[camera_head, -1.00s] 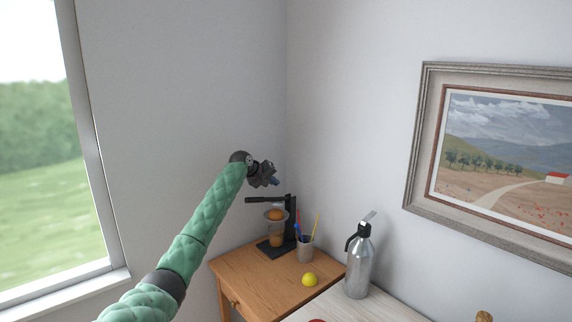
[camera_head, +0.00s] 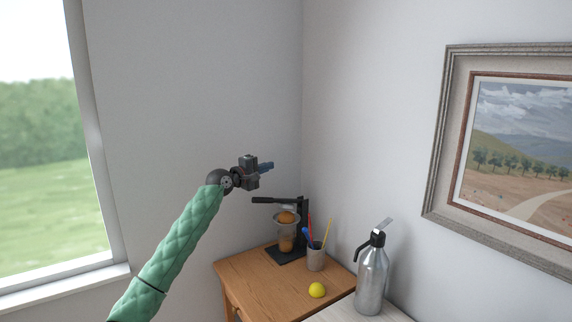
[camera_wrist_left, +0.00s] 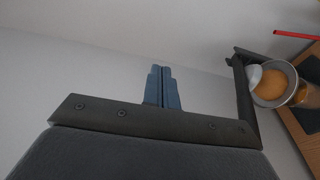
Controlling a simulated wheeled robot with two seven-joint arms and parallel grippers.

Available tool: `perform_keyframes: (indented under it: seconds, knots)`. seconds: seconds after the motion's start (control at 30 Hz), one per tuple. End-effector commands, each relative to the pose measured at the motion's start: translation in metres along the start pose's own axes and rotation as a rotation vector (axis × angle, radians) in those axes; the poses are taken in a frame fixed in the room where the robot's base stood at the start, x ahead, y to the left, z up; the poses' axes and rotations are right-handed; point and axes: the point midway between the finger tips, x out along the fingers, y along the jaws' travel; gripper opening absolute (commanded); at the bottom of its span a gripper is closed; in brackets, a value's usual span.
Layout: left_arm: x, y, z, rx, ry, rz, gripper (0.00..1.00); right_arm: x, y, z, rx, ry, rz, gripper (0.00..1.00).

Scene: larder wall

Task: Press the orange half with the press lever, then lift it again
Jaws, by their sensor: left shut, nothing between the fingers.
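The black citrus press (camera_head: 304,222) stands on the wooden side table. Its lever (camera_head: 275,200) sticks out to the left, about level. The orange half (camera_head: 287,217) sits in the press bowl, above a glass (camera_head: 286,243) with orange juice colour in it. My left gripper (camera_head: 267,167) is shut and empty, in the air above the lever and a little to its left, apart from it. In the left wrist view its blue fingers (camera_wrist_left: 162,88) are together; the press lever (camera_wrist_left: 242,92) and the orange half (camera_wrist_left: 268,84) show at the right. My right gripper is out of view.
A yellow lemon (camera_head: 317,290) lies at the front of the wooden table (camera_head: 262,290). A metal siphon bottle (camera_head: 371,280) stands on the pale surface to the right. Walls are behind and left.

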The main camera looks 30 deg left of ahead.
Motion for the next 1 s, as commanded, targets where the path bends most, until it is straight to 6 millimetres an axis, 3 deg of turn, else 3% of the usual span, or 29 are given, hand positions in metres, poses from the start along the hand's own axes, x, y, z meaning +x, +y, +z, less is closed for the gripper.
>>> perform_keyframes:
  seconds: [1.0]
  knots:
    - [0.122, -0.002, 0.000, 0.000, -0.001, -0.002, 0.00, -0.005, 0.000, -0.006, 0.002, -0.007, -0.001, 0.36]
